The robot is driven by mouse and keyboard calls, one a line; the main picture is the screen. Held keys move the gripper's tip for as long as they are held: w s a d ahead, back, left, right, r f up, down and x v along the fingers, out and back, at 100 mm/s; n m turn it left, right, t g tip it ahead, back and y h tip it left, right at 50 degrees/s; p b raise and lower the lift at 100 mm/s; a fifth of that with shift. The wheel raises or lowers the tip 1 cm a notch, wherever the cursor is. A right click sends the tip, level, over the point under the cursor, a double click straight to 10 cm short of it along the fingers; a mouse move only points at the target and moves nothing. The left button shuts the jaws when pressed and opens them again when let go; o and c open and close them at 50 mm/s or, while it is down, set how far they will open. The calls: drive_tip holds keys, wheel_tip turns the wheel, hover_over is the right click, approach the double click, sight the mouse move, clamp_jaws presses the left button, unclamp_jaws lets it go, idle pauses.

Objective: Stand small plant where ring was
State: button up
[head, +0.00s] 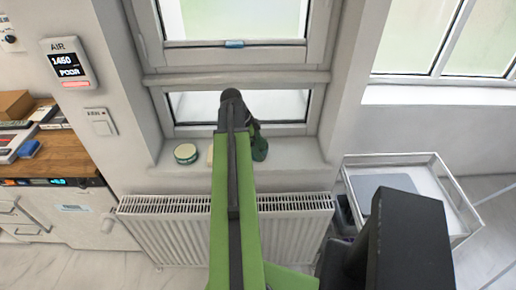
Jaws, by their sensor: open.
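My green and black arm reaches up the middle of the head view to the window sill (290,153). My gripper (254,127) is at its far end, small and dark, mostly hidden behind the arm; it is open. A dark green object (260,150) stands on the sill just below it, right of the arm. I cannot tell whether it is the small plant, or whether the gripper touches it. A round green tin with a pale lid (186,153) stands on the sill left of the arm. A cream object (210,155) shows partly beside the arm. I see no ring.
A white radiator (165,232) is below the sill, and the window frame rises close behind it. A wooden counter (62,155) with several items is at left. A white trolley (440,185) with a grey pad is at right. The sill's right part is bare.

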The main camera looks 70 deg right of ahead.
drive_tip(key=shift+r, duration=0.1)
drive_tip(key=shift+r+p, duration=0.3)
drive_tip(key=shift+p, duration=0.1)
drive_tip(key=p+v, duration=1)
drive_tip(key=v, duration=0.1)
drive_tip(key=shift+w+r+p, duration=0.2)
drive_tip(key=shift+p, duration=0.1)
drive_tip(key=shift+a, duration=0.1)
